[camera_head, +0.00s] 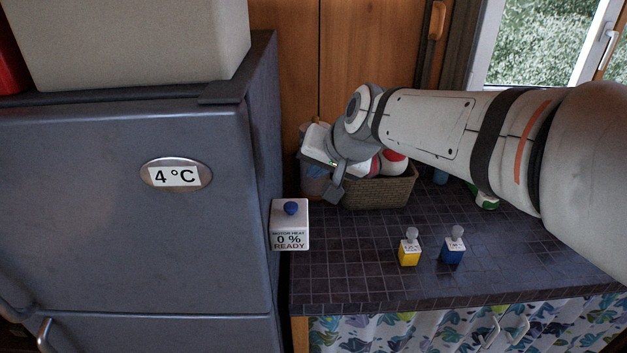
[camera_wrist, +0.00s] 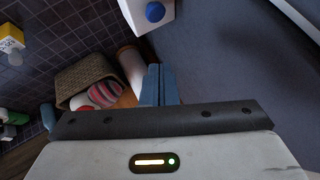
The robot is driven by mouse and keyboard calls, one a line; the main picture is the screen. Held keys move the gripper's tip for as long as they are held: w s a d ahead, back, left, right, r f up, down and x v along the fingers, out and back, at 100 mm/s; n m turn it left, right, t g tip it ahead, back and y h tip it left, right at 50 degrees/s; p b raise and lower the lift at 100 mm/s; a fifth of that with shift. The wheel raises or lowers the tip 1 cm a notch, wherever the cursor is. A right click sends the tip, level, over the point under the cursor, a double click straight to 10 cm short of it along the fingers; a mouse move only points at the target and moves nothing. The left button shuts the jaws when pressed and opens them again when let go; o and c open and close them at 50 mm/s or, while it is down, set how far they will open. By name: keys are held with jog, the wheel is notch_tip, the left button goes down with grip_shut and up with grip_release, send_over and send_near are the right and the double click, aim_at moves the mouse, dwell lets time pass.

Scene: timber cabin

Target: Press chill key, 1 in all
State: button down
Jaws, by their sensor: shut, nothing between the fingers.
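A white box (camera_head: 290,238) is mounted at the right side of the grey fridge, at the counter's left end. It has a round blue key (camera_head: 291,208) on top and a front label reading "MOTOR HEAT 0 % READY". In the wrist view the blue key (camera_wrist: 155,11) and the white box (camera_wrist: 140,20) show at the top edge, partly cut off. My gripper (camera_head: 334,192) is shut and empty, to the right of the box and a little higher in the head view. Its closed fingers (camera_wrist: 158,85) point toward the box, apart from the key.
The fridge (camera_head: 120,240) has a "4 °C" display (camera_head: 175,175). A wicker basket (camera_head: 380,193) with red and white items stands behind my gripper. A yellow bottle (camera_head: 409,253) and a blue bottle (camera_head: 453,251) stand on the tiled counter (camera_head: 345,270). The counter's front left is clear.

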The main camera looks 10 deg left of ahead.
jog(key=r+y, duration=0.1)
jog(key=r, duration=0.1)
send_over(293, 208)
jog(key=shift+w+f, duration=0.15)
jog(key=shift+f, duration=0.1)
notch_tip(293, 208, down, 9)
jog(key=b, duration=0.7)
jog(key=shift+r, duration=0.2)
dwell(0.9)
jog(key=shift+f, duration=0.15)
dwell(0.5)
jog(key=shift+s+f+b, duration=0.2)
jog(key=shift+f+b, duration=0.1)
jog(key=shift+b, duration=0.2)
